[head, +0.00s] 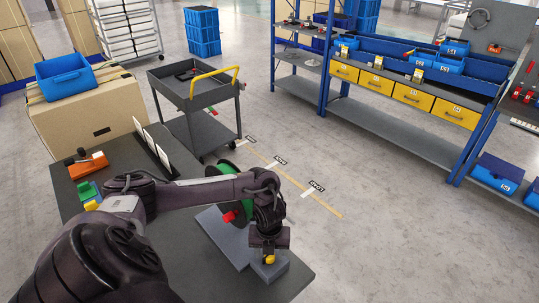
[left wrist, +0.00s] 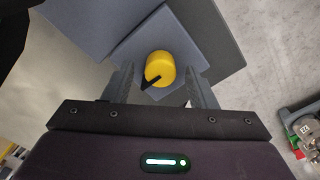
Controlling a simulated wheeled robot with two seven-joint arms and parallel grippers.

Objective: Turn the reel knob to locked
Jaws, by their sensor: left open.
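The yellow reel knob (left wrist: 160,66) sits on a grey block in the left wrist view, with a dark pointer mark on its lower left side. It also shows in the head view (head: 269,260), just below my gripper. My left gripper (left wrist: 161,80) is open, with one finger on each side of the knob. I cannot tell whether the fingers touch it. The green reel (head: 226,170) stands behind my left arm, partly hidden, with a red part (head: 231,216) showing below the arm. My right gripper is not in view.
The grey table (head: 205,277) holds an orange tool (head: 86,165), a green item (head: 88,191) and upright white panels at its far side. A cardboard box with a blue bin (head: 65,77), a dark cart (head: 190,97) and blue shelving stand beyond. Floor right of the table is clear.

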